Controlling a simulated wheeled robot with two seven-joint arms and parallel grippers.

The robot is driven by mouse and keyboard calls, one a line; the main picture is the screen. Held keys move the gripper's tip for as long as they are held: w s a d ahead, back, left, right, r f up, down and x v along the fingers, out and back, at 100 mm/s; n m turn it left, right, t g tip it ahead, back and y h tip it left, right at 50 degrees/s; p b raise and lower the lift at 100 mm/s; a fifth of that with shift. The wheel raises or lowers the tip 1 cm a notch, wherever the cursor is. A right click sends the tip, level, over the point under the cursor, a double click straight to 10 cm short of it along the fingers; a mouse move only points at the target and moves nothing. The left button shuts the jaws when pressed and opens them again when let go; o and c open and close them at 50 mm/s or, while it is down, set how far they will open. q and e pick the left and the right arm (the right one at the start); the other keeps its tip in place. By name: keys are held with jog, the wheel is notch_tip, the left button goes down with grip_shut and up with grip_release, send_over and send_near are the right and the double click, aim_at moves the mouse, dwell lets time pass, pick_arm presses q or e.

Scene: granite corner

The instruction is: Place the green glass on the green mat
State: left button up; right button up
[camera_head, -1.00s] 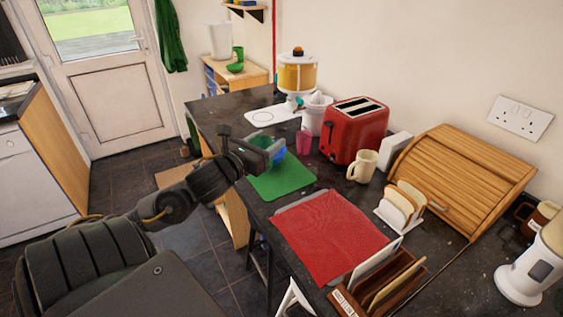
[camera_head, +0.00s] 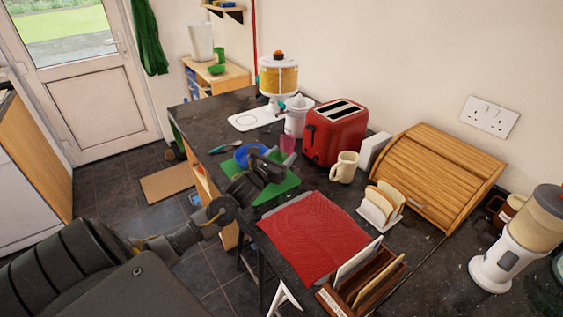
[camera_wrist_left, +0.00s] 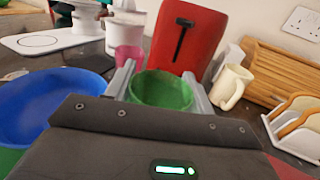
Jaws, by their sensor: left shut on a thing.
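The green glass (camera_wrist_left: 162,88) is upright between the two grey fingers of my left gripper (camera_wrist_left: 158,82) in the left wrist view, and the gripper is shut on it. In the head view my left gripper (camera_head: 268,164) is over the green mat (camera_head: 284,188) and hides the glass. The gripper and arm cover part of the mat. I cannot tell whether the glass base touches the mat. My right gripper is in neither view.
A blue bowl (camera_head: 249,153) sits left of the gripper. A pink glass (camera_head: 288,143), a red toaster (camera_head: 335,135) and a cream mug (camera_head: 343,167) stand behind and right. A red cloth (camera_head: 312,237) lies in front. A letter rack (camera_head: 362,284) stands near the front edge.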

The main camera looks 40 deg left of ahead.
pick_arm(q)
notch_tip(320, 180, down, 2)
jog(key=shift+f+p, duration=0.1)
jog(key=shift+p, duration=0.25)
jog(key=shift+f, duration=0.2)
jog(key=shift+f, duration=0.25)
jog(key=o, duration=1)
jog(key=shift+s+r, duration=0.1)
